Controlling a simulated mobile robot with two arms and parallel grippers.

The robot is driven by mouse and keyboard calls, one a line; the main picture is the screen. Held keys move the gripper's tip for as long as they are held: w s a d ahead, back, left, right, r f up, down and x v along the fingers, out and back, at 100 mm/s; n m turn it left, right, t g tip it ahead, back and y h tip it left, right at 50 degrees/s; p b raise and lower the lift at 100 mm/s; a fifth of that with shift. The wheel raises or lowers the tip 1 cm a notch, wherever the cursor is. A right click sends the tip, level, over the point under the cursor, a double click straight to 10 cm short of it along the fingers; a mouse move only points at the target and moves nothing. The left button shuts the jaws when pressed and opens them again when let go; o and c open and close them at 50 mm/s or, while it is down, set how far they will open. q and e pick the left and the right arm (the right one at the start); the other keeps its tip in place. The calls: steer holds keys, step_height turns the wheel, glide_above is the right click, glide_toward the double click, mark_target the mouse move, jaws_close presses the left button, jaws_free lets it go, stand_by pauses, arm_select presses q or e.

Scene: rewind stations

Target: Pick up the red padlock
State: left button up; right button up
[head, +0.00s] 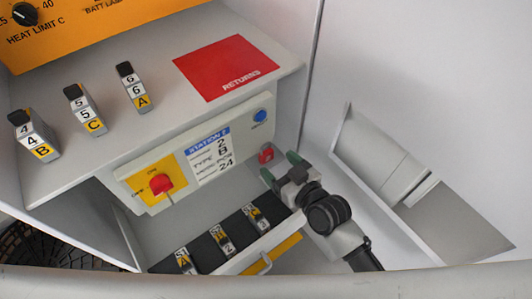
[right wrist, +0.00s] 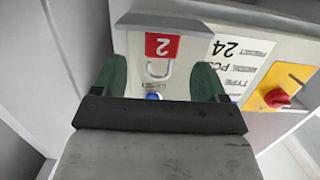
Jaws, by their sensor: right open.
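The red padlock (head: 266,155) is small and sits at the right end of the station panel, below the blue button. In the right wrist view the red face is ahead of the gap between the fingers (right wrist: 158,75), apart from both. How the padlock is held to the panel is not clear. My left gripper is not in view.
The station panel (head: 158,208) carries a red knob (head: 161,185) and a blue button (head: 261,115). Below it is a dark tray (head: 204,249) with several tags. The shelf above holds several tags and a red RETURNS mat (head: 224,67). A grey wall stands at right.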

mark_target(269, 156)
steer(key=x, duration=0.5)
steer(key=shift+w+a, duration=0.25)
steer(key=shift+w, duration=0.05)
steer(key=shift+s, duration=0.1)
steer(key=shift+c, duration=0.3)
steer(key=c, duration=1.1)
steer(key=shift+o, duration=0.2)
steer(key=shift+r+p, duration=0.4)
steer(key=shift+r, duration=0.15)
steer(key=r, duration=0.3)
steer(key=shift+s+d+r, duration=0.3)
steer(key=shift+s+d, duration=0.05)
steer(key=s+d+r, duration=0.6)
steer(key=s+d, duration=0.1)
steer(key=s, duration=0.1)
steer(key=shift+r, duration=0.2)
